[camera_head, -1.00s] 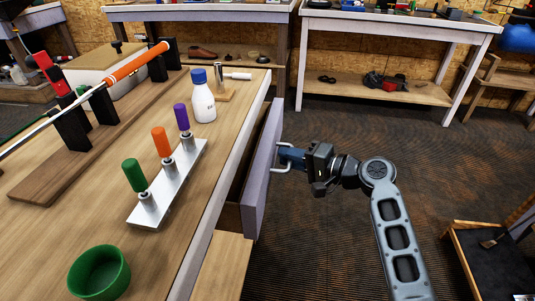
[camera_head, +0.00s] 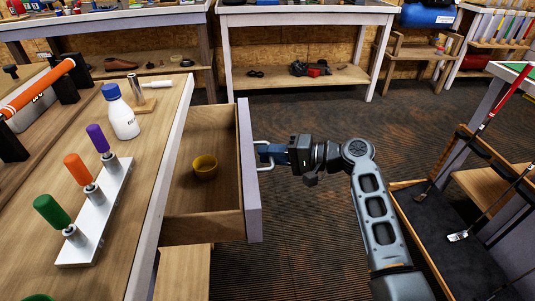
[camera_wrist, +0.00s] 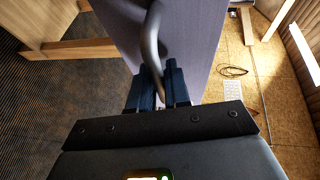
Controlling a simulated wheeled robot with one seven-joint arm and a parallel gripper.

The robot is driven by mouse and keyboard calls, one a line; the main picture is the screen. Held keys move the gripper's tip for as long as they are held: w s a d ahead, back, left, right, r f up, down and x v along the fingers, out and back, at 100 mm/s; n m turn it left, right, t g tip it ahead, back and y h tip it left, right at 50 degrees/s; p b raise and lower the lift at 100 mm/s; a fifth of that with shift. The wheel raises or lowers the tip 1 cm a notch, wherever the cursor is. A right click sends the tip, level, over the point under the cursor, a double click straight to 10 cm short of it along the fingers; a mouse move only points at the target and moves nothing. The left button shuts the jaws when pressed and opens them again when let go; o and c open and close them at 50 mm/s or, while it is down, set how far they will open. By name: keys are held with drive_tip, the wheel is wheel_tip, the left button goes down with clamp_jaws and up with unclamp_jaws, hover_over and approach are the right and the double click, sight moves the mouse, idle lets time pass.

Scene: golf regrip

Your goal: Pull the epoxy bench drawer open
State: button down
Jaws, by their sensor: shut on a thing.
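The epoxy bench drawer (camera_head: 250,195) stands well out from the bench, with its wooden inside showing. A yellow bowl (camera_head: 205,167) sits on its floor. The drawer's metal bar handle (camera_head: 262,148) is on the pale front panel. My gripper (camera_head: 268,155) is at the handle from the right, its blue fingers shut on it. In the wrist view the fingers (camera_wrist: 160,88) close around the curved grey handle (camera_wrist: 152,45) in front of the drawer's face.
The bench top (camera_head: 120,185) holds a white bottle (camera_head: 122,115) and a metal rack (camera_head: 98,215) with several coloured grips. A dark-floored tray (camera_head: 445,245) with golf clubs stands at the right.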

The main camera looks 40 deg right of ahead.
drive_tip(key=c, duration=1.2)
unclamp_jaws()
drive_tip(key=shift+o, duration=0.2)
drive_tip(key=shift+s, duration=0.1)
drive_tip(key=v, duration=0.7)
drive_tip(key=shift+s+d, duration=0.15)
drive_tip(key=shift+s, duration=0.1)
